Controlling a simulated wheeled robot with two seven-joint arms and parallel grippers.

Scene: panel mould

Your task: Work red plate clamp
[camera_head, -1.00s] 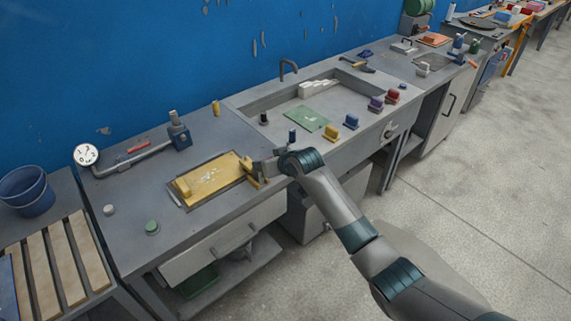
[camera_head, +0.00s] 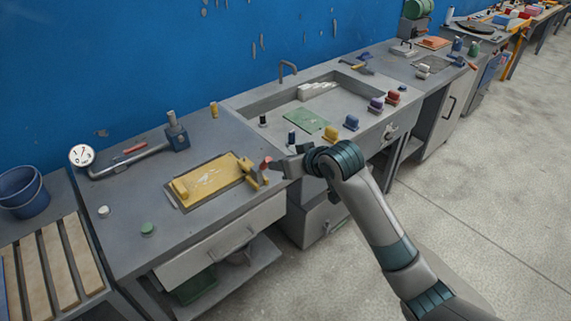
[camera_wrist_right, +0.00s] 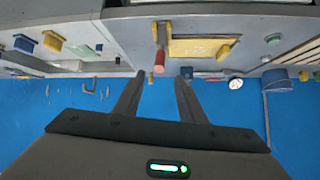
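The yellow plate (camera_head: 212,182) lies in a dark-rimmed mould on the grey bench. At its right end stands the plate clamp (camera_head: 249,172), a yellow body with a red handle tip (camera_head: 266,162). In the right wrist view, the red handle (camera_wrist_right: 159,62) points toward my gripper, below the yellow clamp body (camera_wrist_right: 161,33). My right gripper (camera_head: 280,166) is just right of the handle; in the wrist view its fingers (camera_wrist_right: 160,78) are apart, with the handle beyond the gap between the tips. It looks empty. My left gripper is out of view.
A pipe with a dial gauge (camera_head: 82,155) and a blue-grey valve block (camera_head: 177,133) lie behind the mould. A green knob (camera_head: 147,229) stands in front-left. Coloured blocks (camera_head: 331,133) and a sink recess (camera_head: 300,95) are to the right. A blue bucket (camera_head: 22,192) is far left.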

